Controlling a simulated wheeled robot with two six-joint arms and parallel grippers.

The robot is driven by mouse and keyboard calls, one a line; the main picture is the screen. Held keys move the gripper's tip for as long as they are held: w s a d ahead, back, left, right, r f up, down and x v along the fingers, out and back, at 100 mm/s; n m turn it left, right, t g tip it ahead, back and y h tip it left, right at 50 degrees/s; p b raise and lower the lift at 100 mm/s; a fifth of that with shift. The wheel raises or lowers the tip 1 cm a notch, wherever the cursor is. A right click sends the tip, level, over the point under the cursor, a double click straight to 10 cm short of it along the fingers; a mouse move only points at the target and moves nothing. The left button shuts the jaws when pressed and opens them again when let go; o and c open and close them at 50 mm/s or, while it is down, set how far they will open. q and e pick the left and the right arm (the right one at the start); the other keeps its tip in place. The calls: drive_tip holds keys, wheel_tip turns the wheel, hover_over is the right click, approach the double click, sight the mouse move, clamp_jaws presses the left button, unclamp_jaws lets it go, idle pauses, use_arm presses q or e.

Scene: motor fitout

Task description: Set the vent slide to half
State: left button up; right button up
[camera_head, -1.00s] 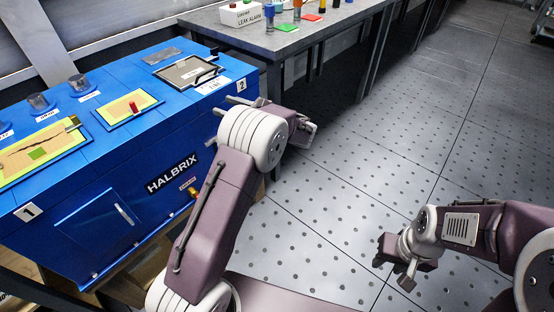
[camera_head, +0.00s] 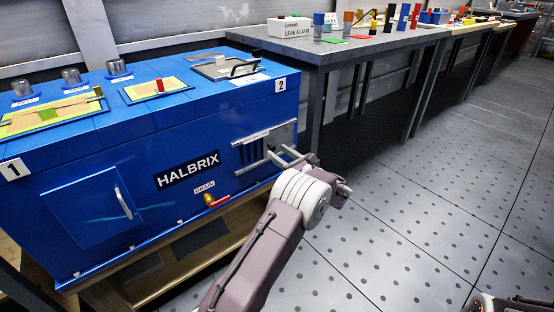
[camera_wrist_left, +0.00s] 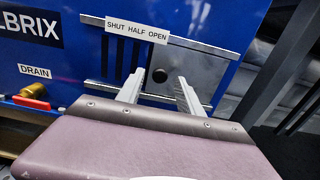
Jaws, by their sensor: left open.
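The vent slide is a grey metal plate (camera_wrist_left: 205,72) with a dark round knob (camera_wrist_left: 159,75), on rails on the blue cabinet's front. A label (camera_wrist_left: 138,30) above reads SHUT HALF OPEN. The plate sits to the right, with the knob below the word OPEN and dark slots (camera_wrist_left: 121,62) bare to its left. In the head view the vent panel (camera_head: 281,137) is at the cabinet's right end. My left gripper (camera_wrist_left: 160,79) is open, its fingers on either side of the knob in the picture; contact cannot be told. It also shows in the head view (camera_head: 276,153). My right gripper is out of frame.
A brass drain valve with a red handle (camera_head: 217,200) sticks out left of the vent. A door with a handle (camera_head: 123,203) is further left. A grey table (camera_head: 340,47) with small items stands at the right. The perforated floor (camera_head: 400,220) is clear.

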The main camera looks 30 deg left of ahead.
use_arm(q)
drive_tip(key=shift+x, duration=0.95)
drive_tip(key=shift+d, duration=0.1)
clamp_jaws()
idle(0.6)
